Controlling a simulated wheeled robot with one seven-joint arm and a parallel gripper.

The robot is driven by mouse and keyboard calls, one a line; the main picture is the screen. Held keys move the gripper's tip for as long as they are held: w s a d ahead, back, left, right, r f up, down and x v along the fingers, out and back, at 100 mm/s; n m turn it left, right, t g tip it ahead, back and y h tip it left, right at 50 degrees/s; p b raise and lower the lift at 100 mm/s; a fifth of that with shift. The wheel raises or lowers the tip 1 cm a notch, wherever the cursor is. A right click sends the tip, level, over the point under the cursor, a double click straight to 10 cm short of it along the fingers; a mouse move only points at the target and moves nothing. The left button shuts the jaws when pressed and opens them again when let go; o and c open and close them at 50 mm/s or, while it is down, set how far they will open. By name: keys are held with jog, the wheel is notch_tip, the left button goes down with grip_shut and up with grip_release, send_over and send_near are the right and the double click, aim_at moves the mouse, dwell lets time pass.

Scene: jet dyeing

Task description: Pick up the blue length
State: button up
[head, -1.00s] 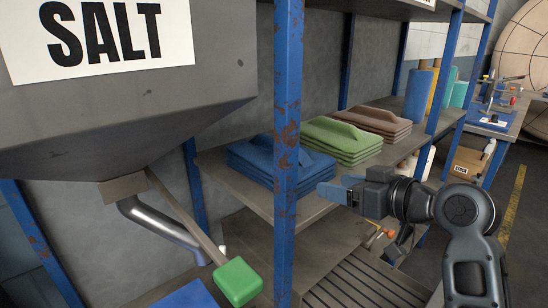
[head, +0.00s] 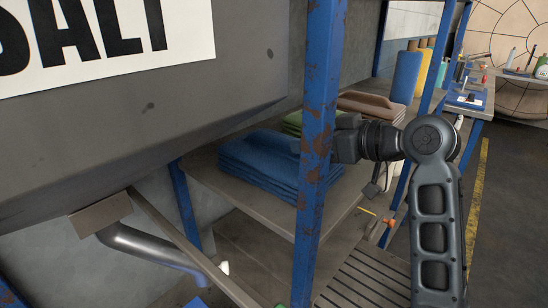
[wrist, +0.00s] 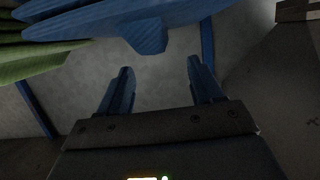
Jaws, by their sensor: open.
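The blue length (head: 262,160) lies as a folded, layered stack on the shelf, left of a rusty blue post, with a raised fold on top. In the wrist view the blue length (wrist: 95,22) crosses the top, and its fold hangs toward the space between my fingers. My gripper (wrist: 157,72) is open and empty, with a visible gap between its fingertips and the fold. In the head view my gripper's body shows right of the post; its fingers are hidden behind the post.
The blue post (head: 318,140) stands close in front of the shelf (head: 205,168). A green stack (head: 292,122) and a brown stack (head: 362,104) lie beyond the blue one. A large hopper marked SALT (head: 170,110) fills the left.

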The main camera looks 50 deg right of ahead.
aim_at(283, 139)
jog(key=shift+d+p+x, duration=0.1)
jog(key=shift+p+x, duration=0.3)
jog(key=shift+x, duration=1.4)
jog(key=shift+d+p+x, duration=0.15)
jog(key=shift+p+x, duration=0.2)
jog(key=shift+x, duration=1.4)
jog(key=shift+c, duration=0.5)
grip_shut()
